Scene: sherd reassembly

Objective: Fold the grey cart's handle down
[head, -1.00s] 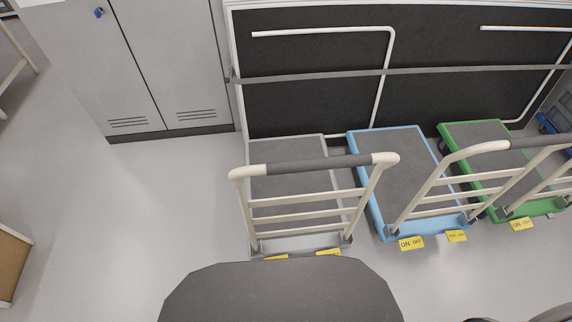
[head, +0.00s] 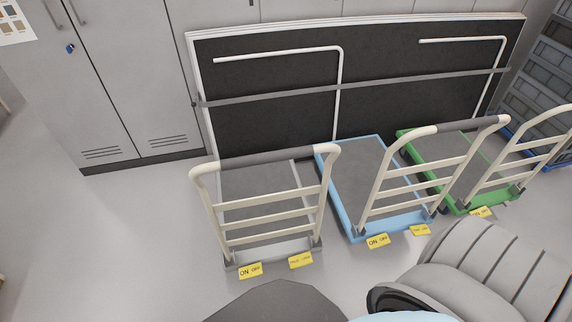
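The grey cart (head: 255,187) stands at the left of a row of three carts, its flat deck running back toward a black panel. Its handle (head: 268,213) is upright at the near end, a cream tube frame with several cross bars and a dark grey grip along the top. Yellow labels (head: 251,270) sit at the foot of the handle, one reading ON OFF. Nothing touches the handle. Neither of my grippers is in view.
A blue cart (head: 346,199) and a green cart (head: 452,184) stand to the right, handles upright. A strapped black panel (head: 262,125) and grey lockers (head: 120,70) stand behind. Dark stacked crates (head: 545,70) are at far right. The floor (head: 130,235) left of the grey cart is clear.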

